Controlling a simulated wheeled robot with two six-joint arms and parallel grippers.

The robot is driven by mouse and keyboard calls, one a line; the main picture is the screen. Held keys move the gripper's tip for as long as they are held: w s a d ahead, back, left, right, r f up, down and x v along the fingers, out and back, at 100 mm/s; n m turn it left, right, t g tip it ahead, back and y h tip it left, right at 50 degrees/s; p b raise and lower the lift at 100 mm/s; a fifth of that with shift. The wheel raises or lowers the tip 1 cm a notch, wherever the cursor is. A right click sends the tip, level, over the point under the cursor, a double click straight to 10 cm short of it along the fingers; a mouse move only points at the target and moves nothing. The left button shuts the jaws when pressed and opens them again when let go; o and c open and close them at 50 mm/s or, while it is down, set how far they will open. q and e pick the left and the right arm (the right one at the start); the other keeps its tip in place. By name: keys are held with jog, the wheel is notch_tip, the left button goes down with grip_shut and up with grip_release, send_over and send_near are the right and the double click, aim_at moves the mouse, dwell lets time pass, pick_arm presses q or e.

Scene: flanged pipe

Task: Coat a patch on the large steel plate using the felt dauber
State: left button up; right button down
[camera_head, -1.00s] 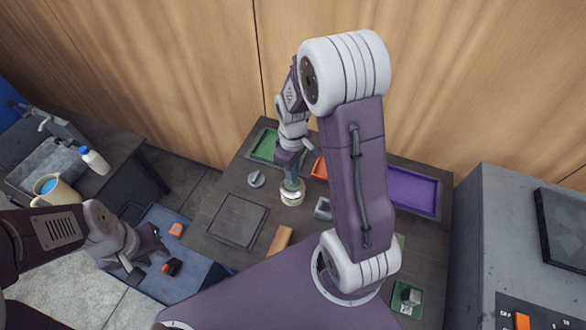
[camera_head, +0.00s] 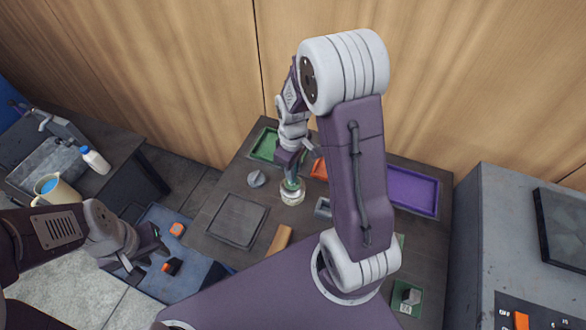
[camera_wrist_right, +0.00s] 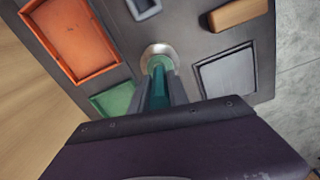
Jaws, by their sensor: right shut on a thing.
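My right gripper (camera_wrist_right: 160,88) is shut on a green upright piece, apparently the felt dauber's handle (camera_wrist_right: 158,90). Its lower end meets a round, pale, shiny pot or collar (camera_head: 292,196) on the table; whether the tip is inside cannot be seen. The large steel plate (camera_head: 237,221) is a flat dark grey square lying left of and nearer than the pot. It also shows in the wrist view (camera_wrist_right: 227,72). My left gripper (camera_head: 150,256) hangs with fingers apart and empty over the blue mat at the left.
Green (camera_head: 264,146), orange (camera_wrist_right: 72,40) and purple (camera_head: 413,191) trays lie at the back. A small grey cone-like piece (camera_head: 257,179) and a tan block (camera_head: 280,240) flank the plate. The blue mat (camera_head: 165,285) holds small orange pieces. A grey cabinet (camera_head: 480,220) stands right.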

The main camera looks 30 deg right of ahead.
jog(key=shift+r+p, duration=3.5)
jog(key=shift+r, duration=0.05)
jog(key=shift+f, duration=0.1)
